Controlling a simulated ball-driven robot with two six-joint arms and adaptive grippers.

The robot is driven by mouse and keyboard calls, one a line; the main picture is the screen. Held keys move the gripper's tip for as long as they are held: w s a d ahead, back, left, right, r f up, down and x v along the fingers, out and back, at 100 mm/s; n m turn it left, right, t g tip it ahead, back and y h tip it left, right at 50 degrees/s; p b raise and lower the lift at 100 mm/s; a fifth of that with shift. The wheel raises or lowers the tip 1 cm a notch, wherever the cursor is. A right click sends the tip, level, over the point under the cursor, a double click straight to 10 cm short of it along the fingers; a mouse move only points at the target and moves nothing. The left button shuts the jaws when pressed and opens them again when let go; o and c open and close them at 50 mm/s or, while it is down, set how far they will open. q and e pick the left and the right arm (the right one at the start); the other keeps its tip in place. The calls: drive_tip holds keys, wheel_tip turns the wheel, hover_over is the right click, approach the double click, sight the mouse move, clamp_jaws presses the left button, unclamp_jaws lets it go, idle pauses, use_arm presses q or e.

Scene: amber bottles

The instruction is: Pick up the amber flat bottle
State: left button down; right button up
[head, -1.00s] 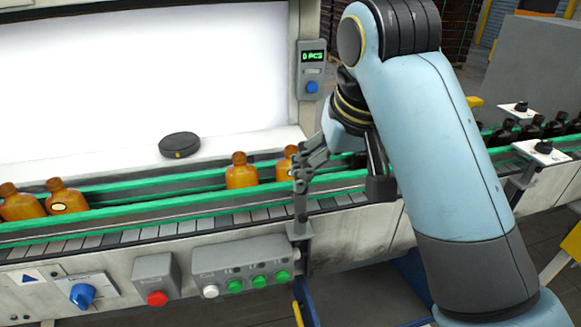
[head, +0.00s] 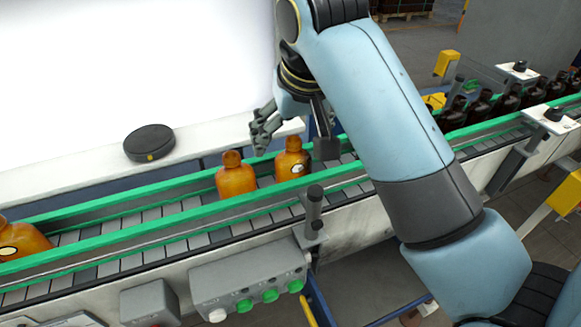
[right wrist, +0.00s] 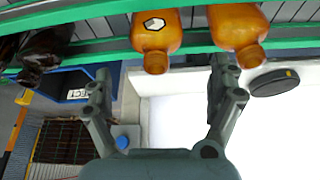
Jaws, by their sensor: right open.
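Two amber bottles stand upright on the conveyor near my right gripper: the right one (head: 293,160) has a pale label, the left one (head: 235,178) shows none. In the right wrist view, the labelled bottle (right wrist: 157,42) is ahead, between the lines of the fingers, and the other amber bottle (right wrist: 238,28) is at the right finger's side. My right gripper (head: 264,132) is open and empty, at the conveyor's far side behind the bottles; its spread fingers (right wrist: 162,78) also show in the wrist view. Another amber bottle (head: 22,242) is at far left. My left gripper is out of view.
Green guide rails (head: 120,240) run along both conveyor sides. A black round puck (head: 149,142) lies on the white ledge behind. Several dark bottles (head: 480,106) line the belt at right. A grey button box (head: 250,278) and a short post (head: 314,208) stand at the near side.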

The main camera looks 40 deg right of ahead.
sight(291, 153)
drive_tip(key=shift+x, duration=0.9)
drive_tip(key=x, duration=0.1)
drive_tip(key=p+x, duration=0.1)
drive_tip(key=x, duration=0.2)
drive_tip(key=shift+s+d+f, duration=0.2)
drive_tip(key=shift+f, duration=0.1)
drive_tip(key=shift+w+f, duration=0.25)
drive_tip(key=shift+f, duration=0.1)
drive_tip(key=shift+c, duration=0.4)
drive_tip(key=shift+s, duration=0.1)
drive_tip(key=c, duration=0.5)
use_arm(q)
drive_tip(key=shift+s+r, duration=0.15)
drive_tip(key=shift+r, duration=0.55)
use_arm(e)
drive_tip(key=c, duration=0.8)
